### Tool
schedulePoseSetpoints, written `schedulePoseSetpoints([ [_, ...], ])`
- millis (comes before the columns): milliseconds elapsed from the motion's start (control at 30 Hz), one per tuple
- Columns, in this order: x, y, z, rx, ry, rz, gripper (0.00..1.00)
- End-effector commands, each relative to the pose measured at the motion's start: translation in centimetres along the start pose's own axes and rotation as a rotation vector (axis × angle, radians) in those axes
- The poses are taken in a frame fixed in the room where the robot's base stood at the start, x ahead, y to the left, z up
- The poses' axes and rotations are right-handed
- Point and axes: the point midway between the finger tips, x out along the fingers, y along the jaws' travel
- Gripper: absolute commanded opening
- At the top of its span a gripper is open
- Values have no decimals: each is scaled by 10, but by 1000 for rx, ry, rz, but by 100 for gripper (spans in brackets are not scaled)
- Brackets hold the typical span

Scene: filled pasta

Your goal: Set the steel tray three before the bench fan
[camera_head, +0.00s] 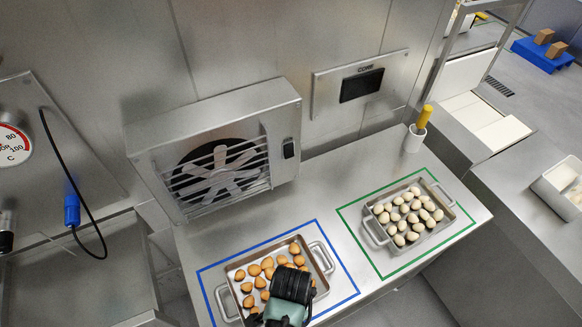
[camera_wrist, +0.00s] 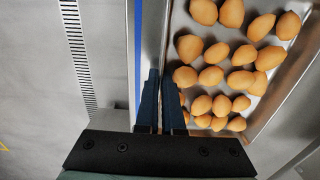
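A steel tray of orange-brown filled pasta (camera_head: 322,283) lies on the bench inside the blue outline, in front of the bench fan (camera_head: 218,172). Another steel tray (camera_head: 371,229), with paler pasta, lies inside the green outline to its right. No number shows on either tray. My gripper (camera_head: 289,318) is at the near long side of the orange-brown pasta tray and hides part of it. In the wrist view my gripper (camera_wrist: 160,75) has its fingers close together, with that tray's side wall (camera_wrist: 166,40) between them. The fingertips are partly hidden against the wall.
The blue outline (camera_head: 345,272) and green outline (camera_head: 350,228) mark the bench (camera_head: 330,205). A white cup with a yellow-handled tool (camera_head: 415,136) stands at the back right. Bare bench lies between the outlines.

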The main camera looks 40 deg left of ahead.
Motion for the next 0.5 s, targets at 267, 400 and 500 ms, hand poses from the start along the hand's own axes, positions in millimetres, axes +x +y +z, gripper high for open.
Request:
schedulePoseSetpoints([
  [267, 0, -1, -1, 0, 2, -3, 0],
  [400, 3, 0, 0, 1, 1, -1, 12],
  [500, 3, 0, 0, 1, 1, 0, 30],
])
